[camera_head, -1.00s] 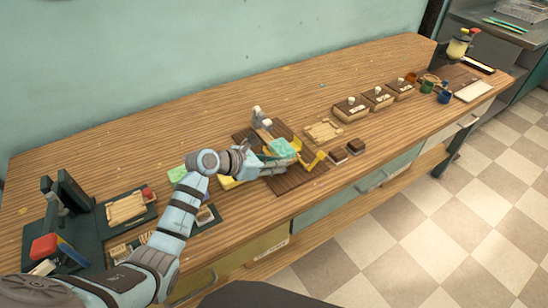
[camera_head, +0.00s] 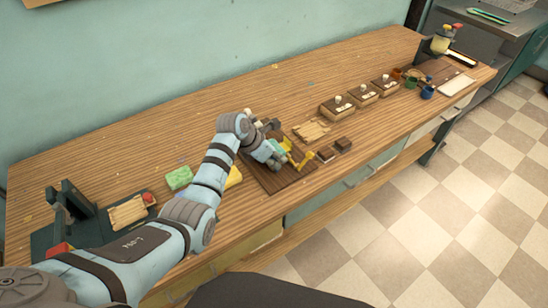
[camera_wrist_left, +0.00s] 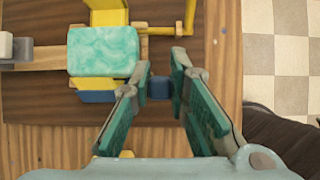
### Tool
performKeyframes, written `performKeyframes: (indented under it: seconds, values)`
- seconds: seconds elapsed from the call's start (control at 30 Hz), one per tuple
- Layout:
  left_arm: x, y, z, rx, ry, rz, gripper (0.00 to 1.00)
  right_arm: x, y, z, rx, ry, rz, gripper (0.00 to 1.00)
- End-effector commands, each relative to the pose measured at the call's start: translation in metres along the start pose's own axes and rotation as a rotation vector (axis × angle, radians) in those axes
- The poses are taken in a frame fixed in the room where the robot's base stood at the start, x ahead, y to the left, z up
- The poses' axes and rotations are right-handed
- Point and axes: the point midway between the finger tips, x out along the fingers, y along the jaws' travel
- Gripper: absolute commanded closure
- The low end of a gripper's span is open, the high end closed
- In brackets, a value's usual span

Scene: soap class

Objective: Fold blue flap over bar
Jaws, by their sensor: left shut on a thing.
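The bar (camera_wrist_left: 104,51) is a pale green marbled block in the left wrist view, lying flat on a yellow fixture (camera_wrist_left: 109,17). The blue flap (camera_wrist_left: 97,97) shows as a strip along the near edge of the bar, not over its top. A small dark blue tab (camera_wrist_left: 160,88) lies to its right, between the fingertips of my left gripper (camera_wrist_left: 163,72). The gripper is shut on this tab. In the head view my left gripper (camera_head: 274,160) hides most of the bar and flap. My right gripper is not in view.
The fixture stands on a dark brown board (camera_head: 287,181) at the bench's front edge. A green sponge (camera_head: 179,177) lies left, a wooden tray (camera_head: 311,130) and small dark blocks (camera_head: 343,144) lie right.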

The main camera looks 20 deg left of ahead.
Motion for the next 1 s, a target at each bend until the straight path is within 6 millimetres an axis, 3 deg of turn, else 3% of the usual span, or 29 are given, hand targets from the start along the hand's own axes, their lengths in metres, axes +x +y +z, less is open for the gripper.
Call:
performKeyframes:
  seconds: [0.27, 0.3, 0.4, 0.77, 0.87, 1.0]
  values:
    - [0.000, 0.000, 0.000, 0.000, 0.001, 0.000, 1.00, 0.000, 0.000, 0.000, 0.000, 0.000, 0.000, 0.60]
    - [0.000, 0.000, -0.001, 0.000, 0.000, 0.000, 0.78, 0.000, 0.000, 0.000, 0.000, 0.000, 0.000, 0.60]
    - [0.000, 0.000, 0.000, 0.000, 0.000, 0.000, 0.63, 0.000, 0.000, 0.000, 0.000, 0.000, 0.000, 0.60]
    - [-0.005, 0.001, 0.000, 0.000, -0.002, 0.001, 0.63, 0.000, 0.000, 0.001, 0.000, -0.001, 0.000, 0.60]
    - [-0.023, 0.002, 0.000, 0.002, -0.003, 0.004, 0.63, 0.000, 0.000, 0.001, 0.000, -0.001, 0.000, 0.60]
    - [-0.062, 0.002, 0.000, 0.004, -0.003, 0.006, 0.63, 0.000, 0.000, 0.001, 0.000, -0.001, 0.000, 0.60]
